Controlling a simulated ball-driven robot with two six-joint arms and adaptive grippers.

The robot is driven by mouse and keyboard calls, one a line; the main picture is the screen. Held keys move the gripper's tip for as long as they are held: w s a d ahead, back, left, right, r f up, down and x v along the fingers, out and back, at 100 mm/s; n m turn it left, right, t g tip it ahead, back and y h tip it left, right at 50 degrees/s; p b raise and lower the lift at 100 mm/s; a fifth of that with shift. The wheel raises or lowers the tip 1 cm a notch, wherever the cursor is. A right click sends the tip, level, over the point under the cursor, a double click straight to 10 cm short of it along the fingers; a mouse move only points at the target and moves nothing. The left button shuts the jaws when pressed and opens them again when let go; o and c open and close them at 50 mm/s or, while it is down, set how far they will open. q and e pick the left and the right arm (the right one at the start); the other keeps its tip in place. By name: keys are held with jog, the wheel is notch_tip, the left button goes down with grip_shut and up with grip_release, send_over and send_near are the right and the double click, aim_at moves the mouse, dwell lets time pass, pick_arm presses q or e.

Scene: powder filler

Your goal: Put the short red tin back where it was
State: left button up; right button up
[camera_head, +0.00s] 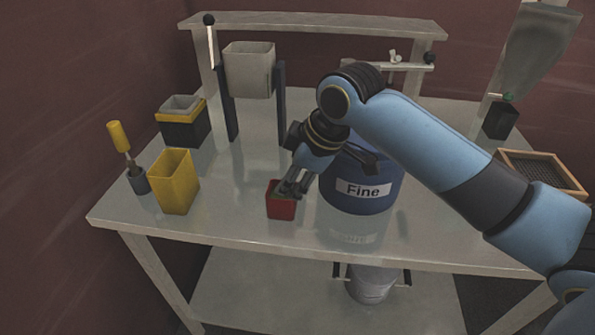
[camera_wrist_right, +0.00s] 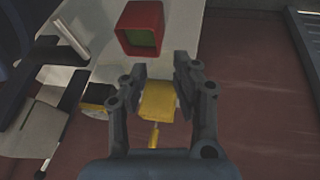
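The short red tin (camera_head: 281,207) stands upright on the grey table, near its front edge and left of the blue drum. My right gripper (camera_head: 291,187) is just above and beside its right edge in the head view, with the fingers overlapping it. In the right wrist view the red tin (camera_wrist_right: 141,50) is beyond the fingertips, and its inside looks green. There my right gripper (camera_wrist_right: 158,75) is open, its fingers apart with nothing held between them. My left gripper is in neither view.
A blue drum labelled "Fine" (camera_head: 352,202) stands close right of the gripper. A tall yellow tin (camera_head: 173,184), a yellow-handled tool (camera_head: 119,138) and a black-and-yellow box (camera_head: 183,127) stand left. A wood-framed tray (camera_head: 543,170) is at right. Table between the yellow and red tins is clear.

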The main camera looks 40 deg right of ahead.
jog(key=v, duration=0.2)
jog(key=shift+s+r, duration=0.15)
jog(key=shift+r, duration=0.2)
